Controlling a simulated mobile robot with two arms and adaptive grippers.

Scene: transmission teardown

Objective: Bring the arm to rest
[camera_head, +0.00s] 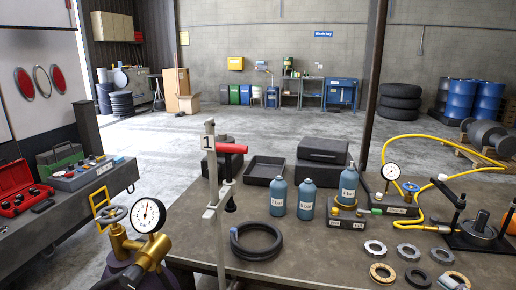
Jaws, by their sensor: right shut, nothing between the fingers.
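My right gripper (509,216) shows only in part at the right edge of the head view, beside a black fixture (478,236) on the bench. It is shut, with nothing held between its fingers. Its arm is almost wholly out of the picture. My left gripper and arm are not in view.
The brown workbench (190,243) carries blue bottles (278,196), a black ring (256,240), a dial gauge (391,173), a yellow hose (424,199) and several metal rings. A stand (216,200) marked 1 rises at the front. The bench is bare between the black ring and the metal rings.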

